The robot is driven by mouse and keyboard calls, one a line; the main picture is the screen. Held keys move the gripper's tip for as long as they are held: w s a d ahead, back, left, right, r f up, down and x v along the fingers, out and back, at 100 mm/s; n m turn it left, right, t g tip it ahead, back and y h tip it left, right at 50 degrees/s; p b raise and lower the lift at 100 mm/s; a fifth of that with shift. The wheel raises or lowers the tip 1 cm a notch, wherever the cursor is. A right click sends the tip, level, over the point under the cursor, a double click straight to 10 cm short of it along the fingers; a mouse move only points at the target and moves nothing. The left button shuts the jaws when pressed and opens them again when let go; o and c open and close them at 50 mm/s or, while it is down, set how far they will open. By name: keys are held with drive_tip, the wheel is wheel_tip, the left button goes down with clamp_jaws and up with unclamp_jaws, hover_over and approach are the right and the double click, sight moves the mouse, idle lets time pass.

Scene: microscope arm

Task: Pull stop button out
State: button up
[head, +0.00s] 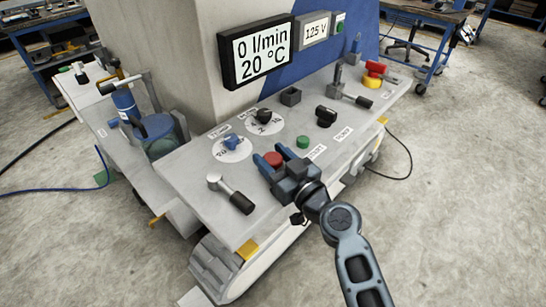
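The red stop button (273,159) sits on the near part of the grey control panel (205,193), left of a green button (302,142). My gripper (268,153) reaches in from the lower right. Its two blue fingers are spread apart, one on the left and one on the right of the red button in this view. The red cap shows between them. I cannot tell whether either finger touches it or how high the fingers are above the panel. The lower part of the button is hidden by the gripper.
A lever with a black grip (240,202) lies left of my gripper. Blue (231,142) and black (264,116) dial knobs, a black knob (326,116) and a red-yellow switch (374,74) stand on the panel. A display (257,53) reads 0 l/min, 20 °C. Open floor lies at right.

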clamp_jaws()
drive_tip(key=shift+r, duration=0.85)
drive_tip(key=o, duration=0.5)
unclamp_jaws()
drive_tip(key=b+v, duration=0.2)
drive_tip(key=v, duration=0.4)
drive_tip(key=shift+s+d+f, duration=0.15)
drive_tip(key=shift+s+d, duration=0.1)
drive_tip(key=shift+s, duration=0.05)
drive_tip(key=shift+s+d, duration=0.4)
